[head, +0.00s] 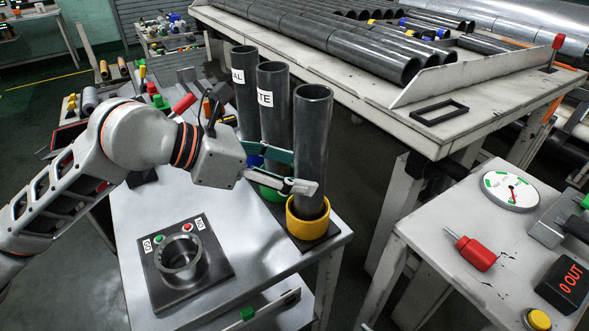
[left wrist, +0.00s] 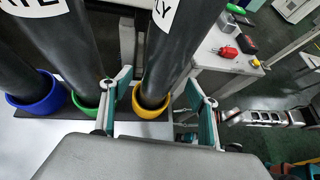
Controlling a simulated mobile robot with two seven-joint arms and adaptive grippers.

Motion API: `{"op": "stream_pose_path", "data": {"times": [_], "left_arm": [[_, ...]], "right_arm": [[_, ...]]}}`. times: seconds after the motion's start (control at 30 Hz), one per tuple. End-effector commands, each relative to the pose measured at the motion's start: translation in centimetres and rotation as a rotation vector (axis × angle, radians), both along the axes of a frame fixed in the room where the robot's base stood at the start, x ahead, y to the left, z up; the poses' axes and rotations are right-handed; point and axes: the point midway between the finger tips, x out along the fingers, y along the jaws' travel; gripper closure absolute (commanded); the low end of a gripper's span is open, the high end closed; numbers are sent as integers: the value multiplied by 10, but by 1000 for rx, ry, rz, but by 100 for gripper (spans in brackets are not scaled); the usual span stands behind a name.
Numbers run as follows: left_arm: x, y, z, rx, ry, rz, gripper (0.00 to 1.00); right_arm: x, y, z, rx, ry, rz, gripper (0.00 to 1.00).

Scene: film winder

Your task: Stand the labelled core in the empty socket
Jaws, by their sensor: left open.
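Three dark cores stand upright in coloured cups: one with a label ending "AL" (head: 244,100) at the back, one with a label ending "TE" (head: 273,125) in the middle, and a front core (head: 312,130) in a yellow cup (head: 307,222). The left wrist view shows a label (left wrist: 164,12) ending "LY" on that front core. My left gripper (head: 304,172) is open, with one finger on each side of the front core, low above the yellow cup. An empty metal ring socket (head: 180,262) sits on a dark plate with two buttons.
The blue cup (left wrist: 36,92) and green cup (left wrist: 86,106) stand beside the yellow one. A large table (head: 440,135) with long tubes stands behind. A side table at right holds a red-handled tool (head: 476,253), a dial (head: 511,190) and a display (head: 564,282).

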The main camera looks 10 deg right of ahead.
Motion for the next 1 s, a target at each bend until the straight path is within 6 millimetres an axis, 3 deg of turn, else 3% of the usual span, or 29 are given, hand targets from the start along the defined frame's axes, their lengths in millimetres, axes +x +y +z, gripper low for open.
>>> {"op": "stream_pose_path", "data": {"times": [0.5, 0.7, 1.0], "left_arm": [[-16, 80, 49, 1, -3, 3, 40], [-20, 92, 56, 0, -2, -1, 40], [-20, 93, 57, -1, -1, -1, 40]], "right_arm": [[2, 0, 1, 1, -3, -2, 65], [2, 0, 1, 1, -3, -2, 65], [2, 0, 1, 1, -3, -2, 65]]}}
